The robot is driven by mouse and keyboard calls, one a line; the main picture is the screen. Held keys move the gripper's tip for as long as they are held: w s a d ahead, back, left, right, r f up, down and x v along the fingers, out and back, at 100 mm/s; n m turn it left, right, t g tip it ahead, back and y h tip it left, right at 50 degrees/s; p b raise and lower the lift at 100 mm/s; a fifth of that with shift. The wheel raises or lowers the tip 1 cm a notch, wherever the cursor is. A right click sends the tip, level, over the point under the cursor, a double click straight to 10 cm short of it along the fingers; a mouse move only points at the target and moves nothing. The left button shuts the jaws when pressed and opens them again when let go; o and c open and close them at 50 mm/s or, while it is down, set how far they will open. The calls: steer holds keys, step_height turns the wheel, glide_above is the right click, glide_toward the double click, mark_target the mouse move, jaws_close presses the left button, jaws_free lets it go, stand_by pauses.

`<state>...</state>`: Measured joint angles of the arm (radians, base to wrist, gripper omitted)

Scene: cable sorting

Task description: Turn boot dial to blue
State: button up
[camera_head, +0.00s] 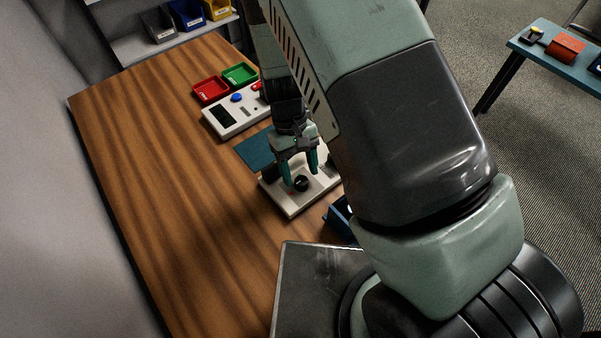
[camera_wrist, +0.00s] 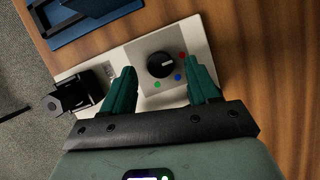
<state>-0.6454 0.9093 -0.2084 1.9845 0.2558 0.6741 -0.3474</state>
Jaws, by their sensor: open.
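The boot dial (camera_wrist: 161,65) is a black round knob with a pale pointer line, on a grey plate of a white box (camera_wrist: 203,42). In the wrist view, red (camera_wrist: 182,55), blue (camera_wrist: 178,77) and green (camera_wrist: 157,85) dots sit around it. The pointer line lies toward the right, nearest the red dot. My gripper (camera_wrist: 162,82) is open, with its teal fingers on either side of the dial and apart from it in the picture. In the head view, my gripper (camera_head: 300,172) is above the box, and the dial (camera_head: 302,184) shows just below the fingers.
A black device (camera_wrist: 72,95) sits at the other end of the white box. A blue tray (camera_wrist: 85,20) is beside the box. A white panel (camera_head: 236,117) with a blue button, and red (camera_head: 211,90) and green (camera_head: 240,75) bins, stand farther back. The left tabletop (camera_head: 170,170) is clear.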

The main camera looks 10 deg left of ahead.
steer(key=shift+x, duration=1.05)
steer(key=c, duration=1)
steer(key=shift+c, duration=0.2)
steer(key=m+y, duration=0.1)
steer(key=m, duration=0.2)
steer(key=m+y, duration=0.1)
steer(key=m, duration=0.1)
steer(key=shift+d+r+m+g, duration=0.1)
steer(key=shift+d+m+g, duration=0.05)
steer(key=shift+m+g, duration=0.2)
steer(key=m+y, duration=0.2)
steer(key=m, duration=0.4)
steer(key=shift+d, duration=0.1)
steer(key=shift+y, duration=0.3)
